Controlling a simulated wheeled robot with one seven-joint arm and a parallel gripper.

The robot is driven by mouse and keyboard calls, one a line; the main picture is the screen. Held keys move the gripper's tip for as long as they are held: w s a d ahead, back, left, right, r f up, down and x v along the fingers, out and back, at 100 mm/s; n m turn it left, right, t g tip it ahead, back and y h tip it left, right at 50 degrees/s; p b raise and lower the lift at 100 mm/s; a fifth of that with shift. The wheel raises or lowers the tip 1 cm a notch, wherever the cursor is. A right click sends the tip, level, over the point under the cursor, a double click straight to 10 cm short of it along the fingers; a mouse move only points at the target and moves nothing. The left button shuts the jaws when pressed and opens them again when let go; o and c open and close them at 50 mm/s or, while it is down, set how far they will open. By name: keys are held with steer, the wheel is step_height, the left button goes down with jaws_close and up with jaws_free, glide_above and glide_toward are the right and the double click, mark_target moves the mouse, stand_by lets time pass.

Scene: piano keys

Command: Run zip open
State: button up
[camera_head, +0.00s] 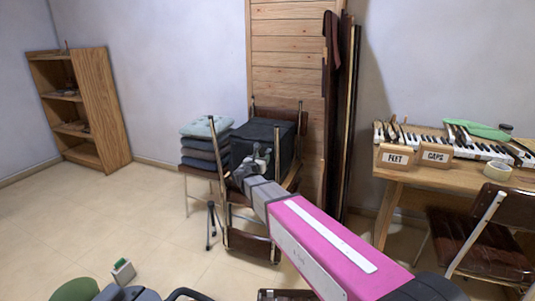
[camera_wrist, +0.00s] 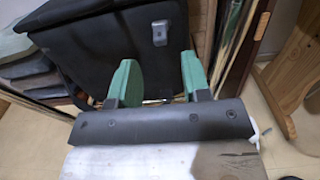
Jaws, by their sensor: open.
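A black boxy bag (camera_head: 272,130) sits on the stacked chairs in front of the wooden door. In the wrist view the bag (camera_wrist: 100,50) fills the upper middle, and a small grey metal tab (camera_wrist: 159,33) shows on its face. I cannot tell whether this tab is the zip's pull, and no zip line is clear. My gripper (camera_wrist: 158,72) is open, with its two green fingers apart and nothing seen between them. In the head view my gripper (camera_head: 252,160) is in front of the bag and covers part of it. I cannot tell whether the fingers touch it.
Folded cushions (camera_head: 206,142) are piled left of the bag. Tall boards (camera_head: 338,110) lean right of it. A desk (camera_head: 440,178) with piano keys and labelled boxes stands at the right, beside a brown chair (camera_head: 480,240). The floor at left is mostly clear.

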mark_target(266, 153)
steer(key=x, duration=0.7)
steer(key=shift+w, duration=0.15)
jaws_close()
